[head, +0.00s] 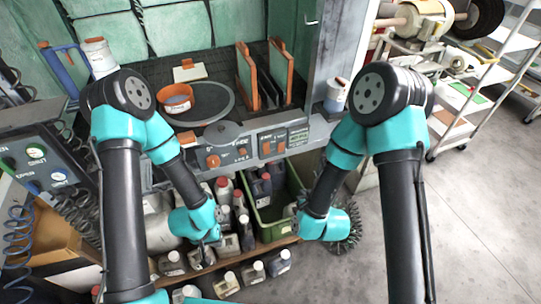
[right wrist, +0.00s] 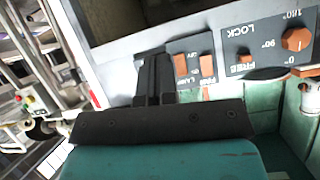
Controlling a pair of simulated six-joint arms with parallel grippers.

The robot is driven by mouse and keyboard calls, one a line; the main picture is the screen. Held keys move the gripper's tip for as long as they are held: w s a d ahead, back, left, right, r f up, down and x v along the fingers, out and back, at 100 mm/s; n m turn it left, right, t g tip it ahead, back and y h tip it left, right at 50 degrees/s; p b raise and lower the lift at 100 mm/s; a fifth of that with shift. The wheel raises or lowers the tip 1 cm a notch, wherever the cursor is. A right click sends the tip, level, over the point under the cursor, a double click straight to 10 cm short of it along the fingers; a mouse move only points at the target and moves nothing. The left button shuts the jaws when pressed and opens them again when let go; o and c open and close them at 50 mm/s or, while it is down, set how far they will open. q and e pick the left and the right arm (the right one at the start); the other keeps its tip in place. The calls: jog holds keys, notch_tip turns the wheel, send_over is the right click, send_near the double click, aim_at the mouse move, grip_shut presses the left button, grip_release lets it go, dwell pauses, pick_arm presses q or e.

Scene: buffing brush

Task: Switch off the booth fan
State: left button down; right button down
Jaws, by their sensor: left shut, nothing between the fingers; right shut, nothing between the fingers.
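The booth's grey control panel (head: 240,150) runs along the front of the booth in the head view. Two orange rocker switches (head: 272,147) sit side by side on it. In the right wrist view the rockers (right wrist: 180,65) show close up beside my right gripper (right wrist: 157,58); their small labels are hard to read, so I cannot tell the fan's switch for sure. My right gripper is shut and empty, its fingers apparently just beside the rockers; contact cannot be told. My left gripper (head: 214,240) is shut and empty, low over the bottles.
An orange knob (right wrist: 295,39) and a LOCK/FREE control (right wrist: 246,59) adjoin the rockers. An orange bowl (head: 177,98) stands in the booth. Below are a green crate (head: 292,185) and a shelf (head: 240,258) of bottles. A round wire brush (head: 345,228) is behind my right wrist.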

aim_at(268, 151)
jog(key=a+r+n+t+y, duration=0.1)
jog(key=a+r+t+y, duration=0.1)
jog(key=a+r, duration=0.4)
jog(key=shift+w+a+r+n+t, duration=0.15)
jog(key=shift+a+r+n+t, duration=0.1)
jog(key=shift+r+n+t, duration=0.4)
jog(key=shift+f+m, duration=0.1)
jog(key=shift+m, duration=0.15)
jog(key=x, duration=1.4)
